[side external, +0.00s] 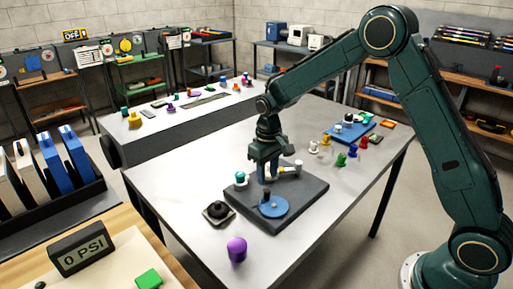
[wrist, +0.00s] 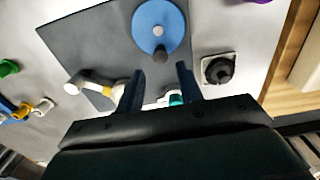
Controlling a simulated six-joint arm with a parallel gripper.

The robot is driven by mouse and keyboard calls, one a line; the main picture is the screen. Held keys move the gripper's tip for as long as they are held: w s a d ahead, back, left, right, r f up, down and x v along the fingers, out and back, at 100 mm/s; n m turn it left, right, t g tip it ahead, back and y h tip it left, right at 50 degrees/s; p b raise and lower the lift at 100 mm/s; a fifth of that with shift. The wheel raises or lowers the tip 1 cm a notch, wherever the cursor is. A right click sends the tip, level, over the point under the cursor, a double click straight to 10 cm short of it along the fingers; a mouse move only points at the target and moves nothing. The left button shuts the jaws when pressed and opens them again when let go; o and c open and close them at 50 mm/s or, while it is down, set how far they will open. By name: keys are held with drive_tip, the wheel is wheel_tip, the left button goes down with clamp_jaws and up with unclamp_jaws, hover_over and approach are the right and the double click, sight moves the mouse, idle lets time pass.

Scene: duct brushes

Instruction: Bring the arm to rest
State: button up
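My gripper (side external: 265,172) points down over a dark grey board (side external: 312,190) on the table. In the wrist view its two fingers (wrist: 159,82) stand apart, with a clear gap between them. A white pipe piece with a yellow band (wrist: 90,82) lies beside the left finger; its inner end is partly hidden. It also shows by the fingers in the side view (side external: 289,169). A teal-and-white piece (side external: 241,177) stands on the board and shows partly near the right finger (wrist: 176,99). I cannot tell whether the fingers touch either piece.
A blue disc with a dark peg (side external: 273,206) sits on the board. A black knob on a square plate (side external: 217,212) and a purple knob (side external: 236,249) stand nearby. Several coloured pieces and a blue tray (side external: 365,127) lie at the back right.

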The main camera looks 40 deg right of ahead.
drive_tip(key=s+r+t, duration=0.4)
drive_tip(key=s+r, duration=1.6)
drive_tip(key=s+t, duration=0.1)
drive_tip(key=s, duration=0.9)
drive_tip(key=shift+s+a+f+t, duration=0.15)
drive_tip(key=shift+s+a+t, duration=0.05)
drive_tip(key=shift+t, duration=0.1)
